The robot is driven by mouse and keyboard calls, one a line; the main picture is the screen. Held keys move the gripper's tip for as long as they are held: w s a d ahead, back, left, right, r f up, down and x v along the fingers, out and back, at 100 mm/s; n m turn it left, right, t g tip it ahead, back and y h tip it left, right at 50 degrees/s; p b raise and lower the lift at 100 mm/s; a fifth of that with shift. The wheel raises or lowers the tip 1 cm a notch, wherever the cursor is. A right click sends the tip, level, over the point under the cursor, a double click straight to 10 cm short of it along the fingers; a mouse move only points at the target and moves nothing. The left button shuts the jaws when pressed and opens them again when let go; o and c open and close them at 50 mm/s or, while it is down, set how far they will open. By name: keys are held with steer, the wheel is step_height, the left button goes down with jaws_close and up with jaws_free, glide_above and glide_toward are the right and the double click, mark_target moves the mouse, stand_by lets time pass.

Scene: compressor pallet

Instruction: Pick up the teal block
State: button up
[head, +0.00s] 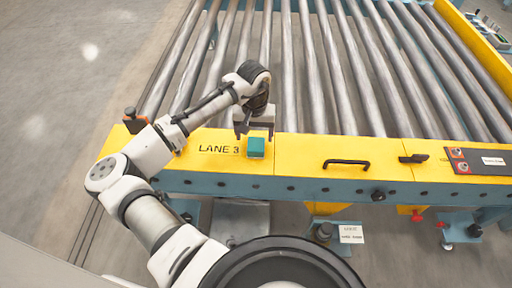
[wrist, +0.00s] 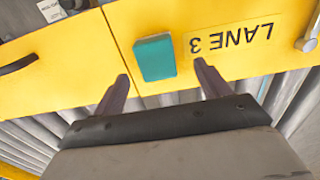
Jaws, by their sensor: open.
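The teal block (head: 256,147) sits on the yellow edge panel of the roller conveyor, just right of the "LANE 3" lettering. It also shows in the wrist view (wrist: 155,58), upper middle, lying in line with the gap between the fingers and beyond their tips. My gripper (head: 255,128) is just behind the block in the head view, on the roller side. In the wrist view my gripper (wrist: 160,82) is open, with one finger on each side and nothing between them. A small part of the fingers is hidden behind the block in the head view.
The yellow panel (head: 305,150) carries a black handle (head: 347,163), a black latch (head: 413,158) and a control box (head: 482,161) to the right. Steel rollers (head: 335,70) fill the space behind it. An orange-and-black fitting (head: 135,120) stands at the left corner. Open floor lies left.

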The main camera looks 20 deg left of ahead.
mark_target(256, 144)
steer(key=shift+d+f, duration=0.15)
steer(key=shift+f, duration=1.25)
steer(key=shift+d+f, duration=0.1)
steer(key=shift+f, duration=1.25)
steer(key=shift+c, duration=0.2)
steer(key=c, duration=1)
steer(key=shift+r, duration=0.1)
steer(key=shift+c, duration=0.2)
step_height(256, 144, up, 20)
steer(key=p, duration=0.1)
